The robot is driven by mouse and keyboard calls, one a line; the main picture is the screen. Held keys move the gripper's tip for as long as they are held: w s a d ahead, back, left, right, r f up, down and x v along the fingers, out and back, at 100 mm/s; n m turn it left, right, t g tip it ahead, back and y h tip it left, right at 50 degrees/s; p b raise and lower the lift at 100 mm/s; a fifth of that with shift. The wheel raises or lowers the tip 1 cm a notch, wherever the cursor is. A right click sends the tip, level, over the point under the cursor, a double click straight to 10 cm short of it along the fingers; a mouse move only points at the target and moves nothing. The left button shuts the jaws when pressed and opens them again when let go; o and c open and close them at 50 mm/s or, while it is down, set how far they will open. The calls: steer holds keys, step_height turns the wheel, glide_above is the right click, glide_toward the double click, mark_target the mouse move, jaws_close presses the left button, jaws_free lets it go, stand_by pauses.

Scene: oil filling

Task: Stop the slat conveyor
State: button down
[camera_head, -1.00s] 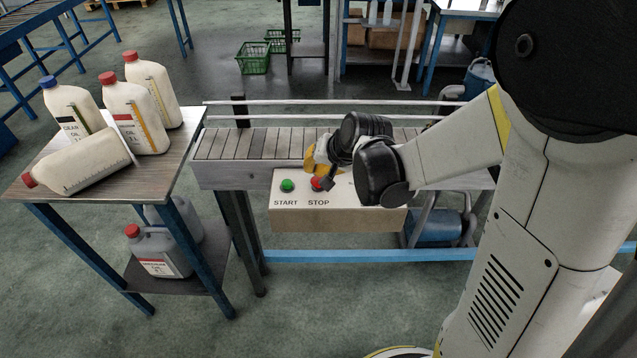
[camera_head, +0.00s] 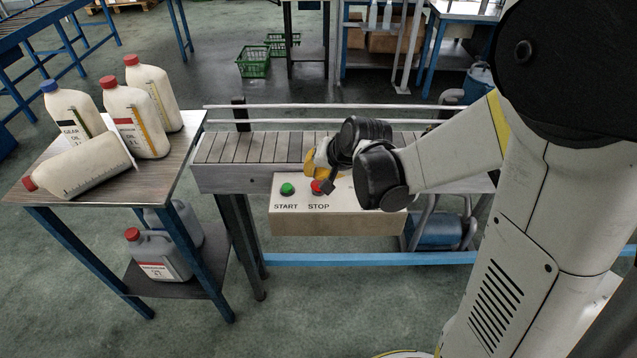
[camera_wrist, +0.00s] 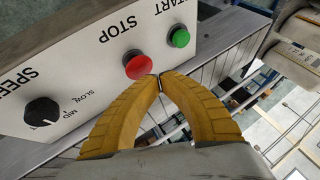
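The slat conveyor (camera_head: 225,146) runs across the middle of the head view, with a control box (camera_head: 335,222) on its front. The box carries a green START button (camera_head: 287,189) and a red STOP button (camera_head: 317,187). In the wrist view the red STOP button (camera_wrist: 138,66) is just beyond my gripper's tips, with the green START button (camera_wrist: 179,37) to its right. My gripper (camera_wrist: 160,80) has yellow fingers whose tips meet, with nothing between them. The tips overlap the edge of the red button in the picture; I cannot tell whether they touch it.
A black SPEED knob (camera_wrist: 42,111) sits left of the STOP button in the wrist view. A side table (camera_head: 110,190) with several white bottles stands left of the conveyor. Grey jugs (camera_head: 160,256) stand on its lower shelf. White rails (camera_head: 330,103) run behind the slats.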

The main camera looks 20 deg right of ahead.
mark_target(315, 182)
steer(key=shift+f+b, duration=0.45)
steer(key=shift+f+b, duration=0.45)
steer(key=shift+f, duration=0.05)
stand_by(0.8)
steer(key=shift+r, duration=0.1)
steer(key=shift+r+p, duration=0.75)
steer(key=shift+r, duration=0.15)
step_height(315, 182, up, 5)
steer(key=p, duration=0.4)
stand_by(0.8)
